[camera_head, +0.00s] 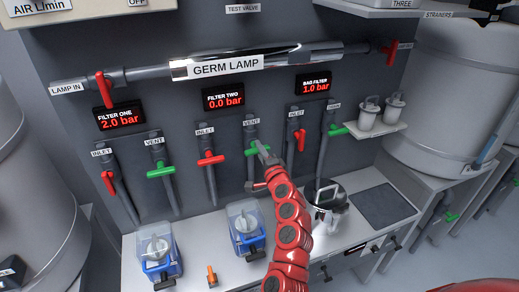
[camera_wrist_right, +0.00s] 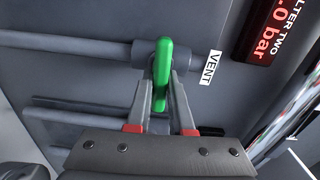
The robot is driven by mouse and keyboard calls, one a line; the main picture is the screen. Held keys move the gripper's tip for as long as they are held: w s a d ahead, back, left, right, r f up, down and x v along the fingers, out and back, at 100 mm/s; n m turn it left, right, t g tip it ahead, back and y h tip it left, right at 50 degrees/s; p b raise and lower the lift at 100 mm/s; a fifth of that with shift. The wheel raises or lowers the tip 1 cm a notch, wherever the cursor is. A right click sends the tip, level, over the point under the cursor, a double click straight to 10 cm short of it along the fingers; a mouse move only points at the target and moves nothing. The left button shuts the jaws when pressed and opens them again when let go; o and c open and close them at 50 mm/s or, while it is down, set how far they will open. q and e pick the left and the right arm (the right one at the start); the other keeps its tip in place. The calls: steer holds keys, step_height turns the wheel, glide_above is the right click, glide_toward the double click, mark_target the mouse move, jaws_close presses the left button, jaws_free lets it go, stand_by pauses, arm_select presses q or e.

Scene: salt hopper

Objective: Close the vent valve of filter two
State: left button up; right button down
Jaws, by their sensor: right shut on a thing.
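The vent valve of filter two has a green handle (camera_head: 252,151) on a grey pipe below the VENT label, right of the filter two display (camera_head: 223,98), which reads 0.0 bar. My right gripper (camera_head: 264,153) is at this handle, at the end of my red arm. In the right wrist view the green handle (camera_wrist_right: 163,62) stands across the pipe (camera_wrist_right: 80,48), and the two fingers of my right gripper (camera_wrist_right: 162,92) are shut on its near end. My left gripper is not in view.
The filter two inlet has a red handle (camera_head: 211,160) to the left. Another green handle (camera_head: 340,132) is close on the right. Blue-framed filter housings (camera_head: 245,226) and a shiny metal pot (camera_head: 322,204) stand on the bench below. The germ lamp tube (camera_head: 310,54) runs above.

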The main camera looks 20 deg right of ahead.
stand_by(0.3)
steer(key=c, duration=0.8)
jaws_free()
steer(key=shift+s, duration=0.15)
steer(key=s, duration=1.7)
steer(key=shift+d, duration=0.35)
